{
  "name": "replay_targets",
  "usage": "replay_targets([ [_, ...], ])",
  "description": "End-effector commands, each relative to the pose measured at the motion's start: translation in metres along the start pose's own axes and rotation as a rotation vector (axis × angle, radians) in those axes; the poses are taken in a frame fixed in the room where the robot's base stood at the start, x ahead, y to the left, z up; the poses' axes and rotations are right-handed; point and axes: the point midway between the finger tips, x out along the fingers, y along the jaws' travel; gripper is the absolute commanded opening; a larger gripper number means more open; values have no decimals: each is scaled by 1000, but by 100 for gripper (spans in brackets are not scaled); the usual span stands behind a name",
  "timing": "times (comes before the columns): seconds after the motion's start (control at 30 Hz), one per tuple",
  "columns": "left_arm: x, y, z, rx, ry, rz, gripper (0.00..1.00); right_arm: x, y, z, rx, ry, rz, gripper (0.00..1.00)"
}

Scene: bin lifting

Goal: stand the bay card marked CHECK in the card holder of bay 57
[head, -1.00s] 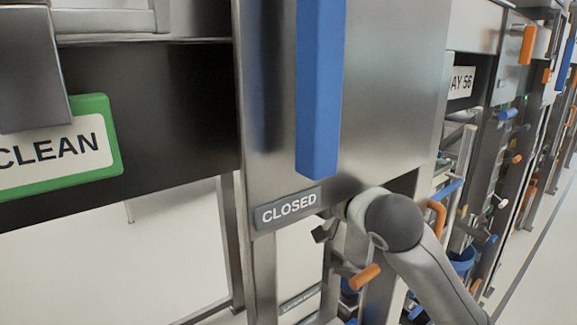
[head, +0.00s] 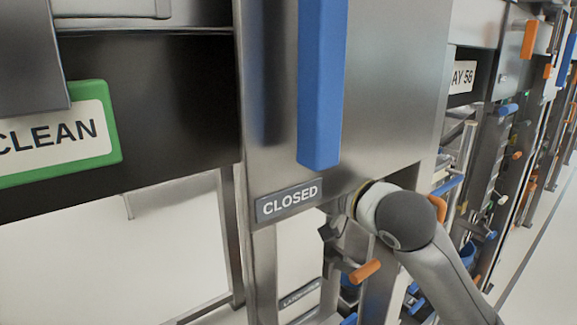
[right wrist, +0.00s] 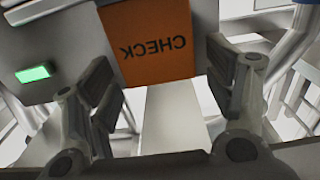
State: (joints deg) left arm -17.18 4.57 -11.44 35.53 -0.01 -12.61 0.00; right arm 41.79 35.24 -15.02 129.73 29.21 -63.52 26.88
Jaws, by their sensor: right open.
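The orange card marked CHECK (right wrist: 148,45) is upside down in the right wrist view, at the top, in front of a grey panel. My right gripper (right wrist: 162,78) is open, with one finger on each side of the card's lower part; I cannot tell whether either touches it. In the head view my right arm (head: 405,220) reaches behind the steel panel's lower edge, and its gripper is mostly hidden. My left gripper is not in view. No label for bay 57 shows, and I cannot pick out its card holder.
A steel panel (head: 395,110) with a blue handle (head: 320,85) and a CLOSED label (head: 289,201) stands before my right arm. A green-edged CLEAN card (head: 60,140) is at left. An orange handle (head: 365,271) lies below my wrist. A bay 56 sign (head: 462,77) is farther right.

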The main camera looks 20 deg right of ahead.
Motion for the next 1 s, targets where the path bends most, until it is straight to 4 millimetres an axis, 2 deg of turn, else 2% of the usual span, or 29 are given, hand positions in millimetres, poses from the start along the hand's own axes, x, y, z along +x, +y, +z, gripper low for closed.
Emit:
replay_targets([
  [0.3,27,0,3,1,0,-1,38,-76,0,5,-7,2,3,76],
  [0.33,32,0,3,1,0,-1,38,-80,0,6,-6,3,1,76],
  [0.6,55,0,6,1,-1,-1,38,-98,0,3,-2,2,0,76],
  [1.0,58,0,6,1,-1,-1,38,-104,0,0,-1,0,0,76],
])
